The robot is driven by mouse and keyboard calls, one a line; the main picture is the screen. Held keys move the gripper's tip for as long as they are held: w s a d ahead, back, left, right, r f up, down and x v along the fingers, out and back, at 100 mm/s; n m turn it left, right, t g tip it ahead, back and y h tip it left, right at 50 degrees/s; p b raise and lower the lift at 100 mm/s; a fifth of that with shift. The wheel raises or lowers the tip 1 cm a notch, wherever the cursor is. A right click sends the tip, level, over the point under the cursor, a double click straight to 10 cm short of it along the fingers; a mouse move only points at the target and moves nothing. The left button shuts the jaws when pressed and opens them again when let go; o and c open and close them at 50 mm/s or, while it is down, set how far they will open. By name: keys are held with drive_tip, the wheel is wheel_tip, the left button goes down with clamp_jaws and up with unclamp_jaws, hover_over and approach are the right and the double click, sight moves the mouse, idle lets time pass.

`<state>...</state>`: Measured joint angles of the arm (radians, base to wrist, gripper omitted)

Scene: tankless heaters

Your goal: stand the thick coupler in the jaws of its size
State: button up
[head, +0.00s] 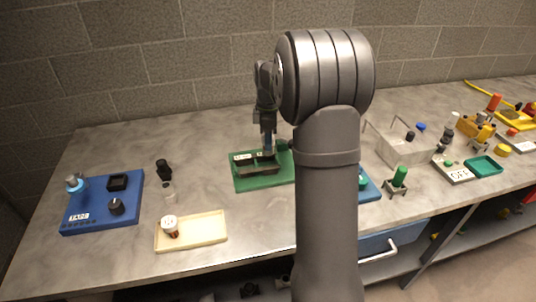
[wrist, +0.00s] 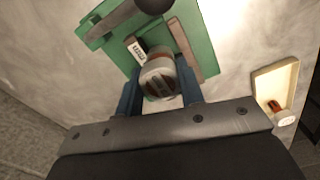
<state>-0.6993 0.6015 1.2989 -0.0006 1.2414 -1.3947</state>
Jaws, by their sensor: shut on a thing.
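The thick coupler (wrist: 159,77), a pale grey and white cylinder with a reddish-brown band, is between the two blue fingers of my gripper (wrist: 160,92) in the wrist view. My gripper is shut on it. The green vise board (wrist: 204,58) lies under it, with a grey-brown jaw bar (wrist: 182,47) to its right and a small labelled block at its upper left. In the head view my gripper (head: 268,148) points down over the green board (head: 243,183); the coupler is hard to make out there. I cannot tell whether the coupler touches the board.
A cream tray (head: 205,233) with a white-capped brown bottle (head: 170,227) stands front left. A blue board (head: 90,218) with black parts lies farther left, a black-topped bottle (head: 164,170) near it. A wire-handled bin (head: 400,150) and several small items crowd the right.

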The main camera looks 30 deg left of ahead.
drive_tip(key=shift+f, duration=2.7)
drive_tip(key=o, duration=1.2)
drive_tip(key=shift+f, duration=0.15)
wheel_tip(320, 180, up, 12)
drive_tip(key=shift+r, duration=0.2)
drive_tip(key=shift+f, duration=0.1)
drive_tip(key=shift+f, duration=4.35)
drive_tip(key=shift+f, duration=0.1)
